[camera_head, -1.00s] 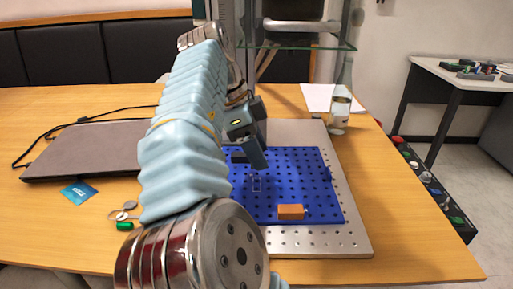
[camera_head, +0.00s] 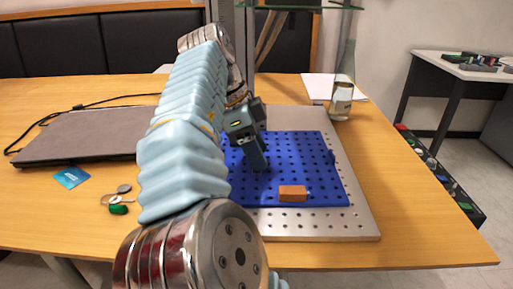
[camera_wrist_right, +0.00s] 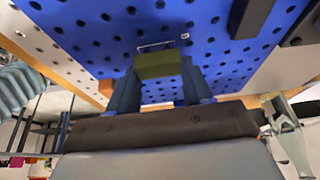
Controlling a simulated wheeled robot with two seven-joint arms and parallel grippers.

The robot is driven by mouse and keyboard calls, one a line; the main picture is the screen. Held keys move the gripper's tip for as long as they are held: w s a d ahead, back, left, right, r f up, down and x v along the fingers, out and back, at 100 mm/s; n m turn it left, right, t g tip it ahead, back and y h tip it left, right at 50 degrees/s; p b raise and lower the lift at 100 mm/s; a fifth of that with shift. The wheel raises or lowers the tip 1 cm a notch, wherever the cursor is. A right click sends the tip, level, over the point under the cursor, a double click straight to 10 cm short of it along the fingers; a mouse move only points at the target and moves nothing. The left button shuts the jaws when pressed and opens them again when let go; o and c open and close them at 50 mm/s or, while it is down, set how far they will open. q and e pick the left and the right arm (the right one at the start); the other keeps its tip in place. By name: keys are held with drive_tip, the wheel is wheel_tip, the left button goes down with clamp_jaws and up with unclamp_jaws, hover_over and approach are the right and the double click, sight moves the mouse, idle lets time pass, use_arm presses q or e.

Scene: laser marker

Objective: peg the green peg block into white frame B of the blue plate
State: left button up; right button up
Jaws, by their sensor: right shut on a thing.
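My right gripper (camera_head: 258,166) is low over the blue plate (camera_head: 312,152), its fingers pointing down. In the right wrist view its fingers (camera_wrist_right: 160,85) are shut on the green peg block (camera_wrist_right: 158,66), which looks olive in shadow. A thin white frame (camera_wrist_right: 156,46) on the plate shows just past the block's edge, with a small white mark (camera_wrist_right: 185,36) beside it that I cannot read. The block hides its own underside, so I cannot tell whether it touches the plate. In the head view the block and frame are hidden. My left gripper is not in view.
An orange block (camera_head: 292,193) sits near the plate's front edge. A dark block (camera_wrist_right: 250,15) also stands on the plate. The plate lies on a perforated metal board (camera_head: 345,222). A bottle (camera_head: 341,100) stands behind; a laptop (camera_head: 90,136) and keys (camera_head: 118,208) lie left.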

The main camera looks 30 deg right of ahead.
drive_tip(key=shift+f+b, duration=0.35)
drive_tip(key=shift+f, duration=0.3)
drive_tip(key=o, duration=1.2)
drive_tip(key=shift+c, duration=0.2)
drive_tip(key=shift+r, duration=0.35)
drive_tip(key=p+v, duration=0.8)
drive_tip(key=v, duration=0.5)
drive_tip(key=shift+w+a, duration=0.1)
